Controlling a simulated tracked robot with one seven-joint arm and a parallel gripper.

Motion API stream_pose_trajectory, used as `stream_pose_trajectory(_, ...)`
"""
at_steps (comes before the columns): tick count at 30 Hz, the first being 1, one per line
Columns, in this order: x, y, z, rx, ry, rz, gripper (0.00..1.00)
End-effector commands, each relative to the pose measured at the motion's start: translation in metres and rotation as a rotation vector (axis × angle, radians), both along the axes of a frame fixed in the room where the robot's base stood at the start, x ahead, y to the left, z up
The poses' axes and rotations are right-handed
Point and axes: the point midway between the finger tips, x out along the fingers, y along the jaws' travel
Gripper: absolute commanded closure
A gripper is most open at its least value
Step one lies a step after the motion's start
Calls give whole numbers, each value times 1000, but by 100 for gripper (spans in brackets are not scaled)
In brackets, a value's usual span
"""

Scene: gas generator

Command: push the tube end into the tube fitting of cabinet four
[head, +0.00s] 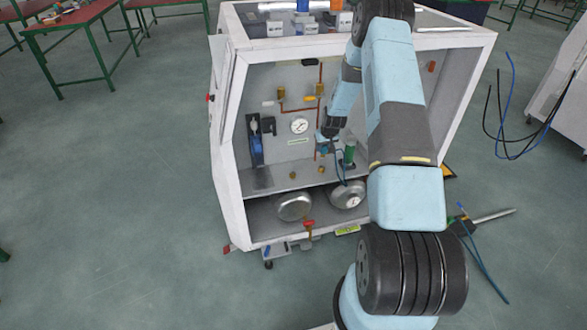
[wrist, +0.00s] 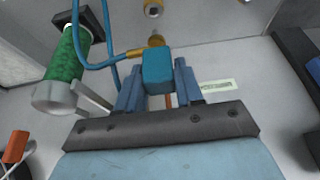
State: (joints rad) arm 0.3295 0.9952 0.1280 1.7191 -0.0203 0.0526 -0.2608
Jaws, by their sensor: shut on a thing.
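My gripper (wrist: 158,88) is shut on a blue block (wrist: 158,70) between its two blue fingers. A brass tube end (wrist: 136,53) sticks out of the block's left side, and a blue tube (wrist: 92,62) loops from it up and left. A brass fitting (wrist: 156,40) shows just beyond the block; I cannot tell whether the two touch or are joined. In the head view, my gripper (head: 324,145) is inside the open white cabinet (head: 232,150), near its back panel, and partly hidden by my arm. The tube (head: 338,170) hangs below it.
A green cylinder (wrist: 64,55) stands close to the left of my gripper, also seen in the head view (head: 349,152). A pressure gauge (head: 299,125) and copper pipes are on the panel. Two metal vessels (head: 294,207) sit on the lower shelf. Another brass fitting (wrist: 153,8) is above.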

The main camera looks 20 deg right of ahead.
Motion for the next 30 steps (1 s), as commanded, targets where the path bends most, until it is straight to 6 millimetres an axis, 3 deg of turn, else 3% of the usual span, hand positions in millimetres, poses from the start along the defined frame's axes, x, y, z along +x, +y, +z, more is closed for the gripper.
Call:
stream_pose_trajectory(20,0,0,-9,0,0,0,100)
stream_pose_trajectory(30,1,0,-27,0,0,0,100)
